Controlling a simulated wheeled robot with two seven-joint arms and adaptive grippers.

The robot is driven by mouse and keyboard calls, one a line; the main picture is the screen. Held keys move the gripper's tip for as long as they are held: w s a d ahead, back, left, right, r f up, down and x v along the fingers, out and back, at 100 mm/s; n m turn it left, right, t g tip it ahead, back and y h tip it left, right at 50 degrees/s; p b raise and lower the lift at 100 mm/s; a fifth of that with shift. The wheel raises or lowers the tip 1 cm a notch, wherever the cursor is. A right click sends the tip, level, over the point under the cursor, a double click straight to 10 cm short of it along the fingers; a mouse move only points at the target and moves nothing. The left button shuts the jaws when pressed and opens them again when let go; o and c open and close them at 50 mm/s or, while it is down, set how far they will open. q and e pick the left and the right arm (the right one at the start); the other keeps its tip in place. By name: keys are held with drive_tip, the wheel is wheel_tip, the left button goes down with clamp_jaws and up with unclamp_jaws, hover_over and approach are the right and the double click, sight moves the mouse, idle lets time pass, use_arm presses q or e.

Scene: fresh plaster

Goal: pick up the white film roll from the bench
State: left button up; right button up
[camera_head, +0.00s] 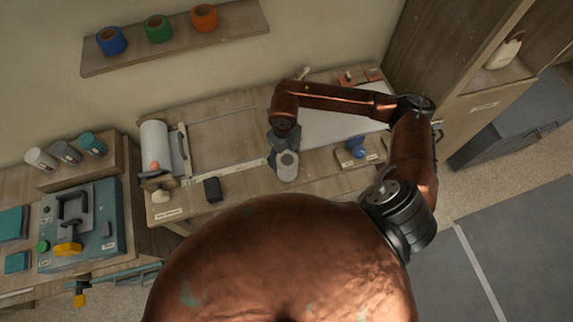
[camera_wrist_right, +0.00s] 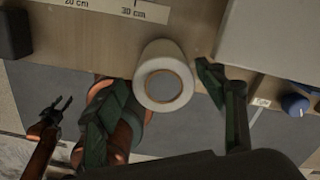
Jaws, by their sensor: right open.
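The white film roll (camera_head: 288,172) stands upright near the front edge of the bench (camera_head: 235,178). In the right wrist view the white roll (camera_wrist_right: 152,60) shows its round end with a grey core, near the 30 cm mark. My right gripper (camera_head: 280,150) is above and beside the roll, partly hiding it in the head view. In the wrist view its dark fingers (camera_wrist_right: 165,98) are apart, one on each side of the roll; I cannot tell whether they touch it. A copper arm with small dark jaws (camera_wrist_right: 58,112), seemingly my left gripper, shows at the left there.
A larger white roll (camera_head: 154,142) lies at the bench's left end. A black block (camera_head: 212,190) sits left of the film roll, and a blue item (camera_head: 356,146) to its right. A wall shelf (camera_head: 180,45) holds blue, green and orange tape rolls. A teal machine (camera_head: 82,228) stands at left.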

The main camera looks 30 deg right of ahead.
drive_tip(key=shift+f, duration=0.9)
drive_tip(key=f, duration=0.1)
drive_tip(key=f+p, duration=0.1)
drive_tip(key=f, duration=0.1)
drive_tip(key=s+f, duration=0.1)
drive_tip(key=shift+d+f, duration=0.25)
drive_tip(key=shift+f, duration=0.05)
drive_tip(key=shift+f+p, duration=0.3)
drive_tip(key=shift+f, duration=0.1)
use_arm(q)
drive_tip(key=shift+w+r, duration=0.45)
drive_tip(key=shift+r, duration=0.4)
use_arm(e)
drive_tip(key=c, duration=1.2)
